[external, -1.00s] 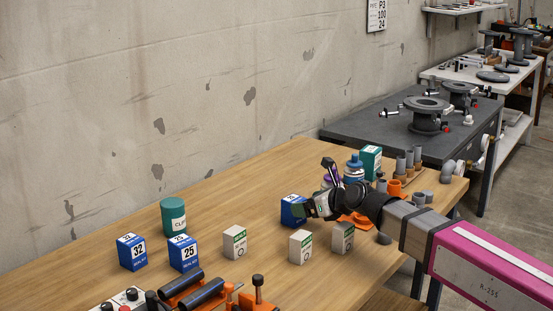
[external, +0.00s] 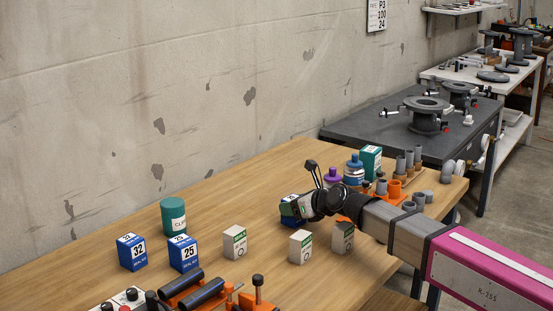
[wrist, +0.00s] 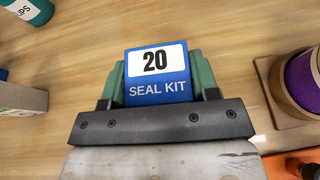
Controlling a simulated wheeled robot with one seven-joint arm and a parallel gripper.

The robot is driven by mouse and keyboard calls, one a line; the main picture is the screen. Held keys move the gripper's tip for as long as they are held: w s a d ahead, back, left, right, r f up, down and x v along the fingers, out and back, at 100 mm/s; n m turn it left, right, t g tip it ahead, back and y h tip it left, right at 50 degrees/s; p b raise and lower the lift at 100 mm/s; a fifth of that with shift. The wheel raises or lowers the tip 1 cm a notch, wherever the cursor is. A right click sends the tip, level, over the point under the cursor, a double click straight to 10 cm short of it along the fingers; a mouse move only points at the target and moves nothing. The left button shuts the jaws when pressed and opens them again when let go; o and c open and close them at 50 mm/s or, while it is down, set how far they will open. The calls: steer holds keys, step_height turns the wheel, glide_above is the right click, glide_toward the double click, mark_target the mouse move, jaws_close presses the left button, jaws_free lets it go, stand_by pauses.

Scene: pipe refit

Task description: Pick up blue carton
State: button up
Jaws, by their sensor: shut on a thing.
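The blue carton (wrist: 157,90) shows in the wrist view with a white label reading "20" and "SEAL KIT". My gripper (wrist: 158,88) has its green fingers on both sides of the carton, shut on it. In the external view my gripper (external: 292,208) is at the middle of the table, and the carton is mostly hidden behind its fingers. I cannot tell whether the carton is clear of the tabletop. Two other blue cartons, marked 32 (external: 132,252) and 25 (external: 184,254), stand upright further left.
A teal tub (external: 173,218) stands behind the left cartons. Several pale boxes, one of them here (external: 235,242), stand left of and in front of my gripper. A purple-capped container (external: 333,177), a blue bottle (external: 353,170) and a green carton (external: 371,160) stand behind it. Bare wood (external: 235,190) lies left.

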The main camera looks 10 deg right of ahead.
steer(key=shift+r, duration=0.15)
steer(key=shift+r, duration=0.5)
steer(key=r, duration=0.2)
steer(key=s+r, duration=0.1)
steer(key=shift+a+r, duration=0.25)
steer(key=s+a+r, duration=0.5)
steer(key=s+r, duration=0.1)
steer(key=s, duration=0.3)
steer(key=w+a+n+g+y, duration=0.2)
steer(key=a+n+g+y, duration=0.3)
steer(key=a+n+g, duration=0.65)
steer(key=shift+m+t, duration=0.65)
steer(key=shift+m, duration=0.2)
steer(key=w+d+f, duration=0.1)
steer(key=w+f, duration=0.1)
steer(key=w, duration=0.1)
steer(key=w+d+f, duration=0.1)
steer(key=w+f, duration=0.1)
steer(key=w, duration=0.2)
steer(key=w+f, duration=0.2)
steer(key=w, duration=0.2)
steer(key=shift+d+f, duration=0.25)
steer(key=shift+d, duration=0.15)
steer(key=shift+s+f, duration=0.1)
steer(key=shift+f, duration=1.95)
